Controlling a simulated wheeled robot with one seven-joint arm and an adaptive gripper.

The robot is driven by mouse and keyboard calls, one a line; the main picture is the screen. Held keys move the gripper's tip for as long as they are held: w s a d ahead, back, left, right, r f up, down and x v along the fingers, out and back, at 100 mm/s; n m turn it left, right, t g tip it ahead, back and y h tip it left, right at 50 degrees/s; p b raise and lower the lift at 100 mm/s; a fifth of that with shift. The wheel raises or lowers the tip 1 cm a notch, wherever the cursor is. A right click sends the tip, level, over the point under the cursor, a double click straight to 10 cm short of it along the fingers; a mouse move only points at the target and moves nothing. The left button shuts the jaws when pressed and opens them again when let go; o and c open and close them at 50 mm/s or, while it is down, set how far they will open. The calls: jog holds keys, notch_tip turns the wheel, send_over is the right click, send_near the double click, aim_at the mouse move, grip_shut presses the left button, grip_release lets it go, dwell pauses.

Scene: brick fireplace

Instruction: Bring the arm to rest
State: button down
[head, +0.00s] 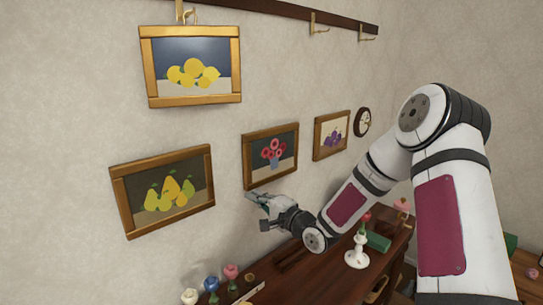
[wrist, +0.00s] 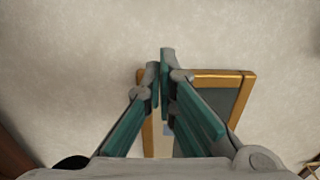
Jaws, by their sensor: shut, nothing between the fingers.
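My gripper (head: 262,200) is at the end of my white arm, stretched out toward the wall in the head view. Its fingers are shut and hold nothing. It is in front of the lower edge of the framed red-flower picture (head: 270,155); I cannot tell whether it touches the frame or the wall. In the wrist view the teal-padded fingers (wrist: 160,62) meet in the middle, with a gold-framed picture (wrist: 230,95) partly hidden behind them.
A dark wooden cabinet top (head: 310,270) below bears a white candlestick (head: 357,250), a green box (head: 378,241) and several small items. A lemon picture (head: 191,65) and a pear picture (head: 165,190) hang left, below a hook rail (head: 280,10).

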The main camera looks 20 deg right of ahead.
jog(key=s+r+n+g+h, duration=0.4)
jog(key=s+r+n, duration=0.1)
jog(key=s, duration=0.4)
jog(key=s+r+n+g+h, duration=0.35)
jog(key=s+r, duration=0.25)
jog(key=s, duration=0.2)
jog(key=s+a+n+g, duration=0.1)
jog(key=s+n, duration=0.1)
jog(key=s, duration=1)
jog(key=s+a+r+n+g, duration=0.1)
jog(key=s+a+n+g, duration=0.1)
jog(key=s, duration=1)
jog(key=shift+r+n, duration=0.3)
jog(key=shift+n, duration=0.15)
jog(key=shift+g+y, duration=0.25)
